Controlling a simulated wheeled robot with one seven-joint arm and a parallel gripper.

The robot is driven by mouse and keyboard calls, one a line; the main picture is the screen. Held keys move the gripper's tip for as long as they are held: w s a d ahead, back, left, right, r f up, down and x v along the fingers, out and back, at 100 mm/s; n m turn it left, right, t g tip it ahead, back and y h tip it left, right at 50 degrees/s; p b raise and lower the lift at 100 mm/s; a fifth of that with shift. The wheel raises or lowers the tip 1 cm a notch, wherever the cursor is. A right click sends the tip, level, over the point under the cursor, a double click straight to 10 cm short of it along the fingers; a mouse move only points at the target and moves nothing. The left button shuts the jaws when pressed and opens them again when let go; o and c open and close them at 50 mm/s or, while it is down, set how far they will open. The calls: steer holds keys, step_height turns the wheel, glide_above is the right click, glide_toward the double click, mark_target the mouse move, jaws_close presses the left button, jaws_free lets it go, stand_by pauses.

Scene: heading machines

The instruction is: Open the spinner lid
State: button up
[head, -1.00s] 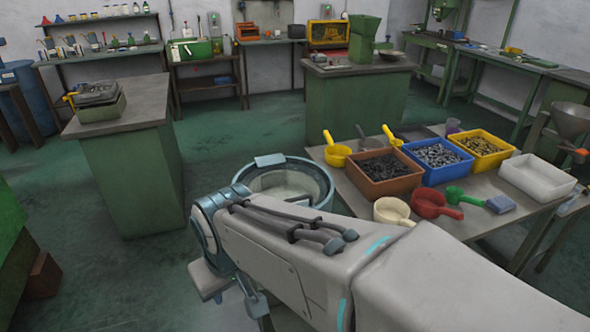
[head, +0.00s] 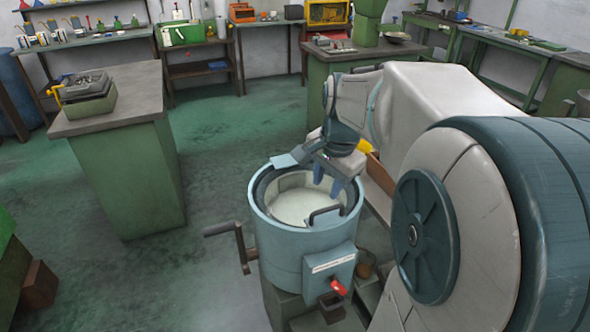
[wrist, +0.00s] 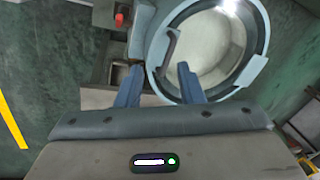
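The spinner (head: 300,256) is a light-blue round tub with a crank and a red knob on its front. Its lid (head: 287,207) looks like a pale round pane lying level in the rim. A dark bar handle (head: 325,214) stands at the lid's near right edge, and a light-blue hinge-like block is at the far rim. My gripper (head: 328,180) is over the lid, beyond the handle, fingers apart and empty. In the wrist view my gripper (wrist: 159,68) is open, and the handle (wrist: 172,46) shows just past its fingertips. I cannot tell whether they touch it.
A green cabinet with a grey top (head: 118,95) stands left, carrying a small machine (head: 83,95). My arm hides most of the table on the right. Open floor (head: 215,130) lies between the cabinet and the spinner.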

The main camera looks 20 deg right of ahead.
steer(key=w+d+m, duration=0.3)
steer(key=d+m, duration=0.1)
steer(key=d, duration=0.1)
glide_toward(330, 209)
steer(key=x, duration=0.8)
steer(key=shift+w, duration=0.15)
steer(key=shift+r, duration=0.15)
jaws_close()
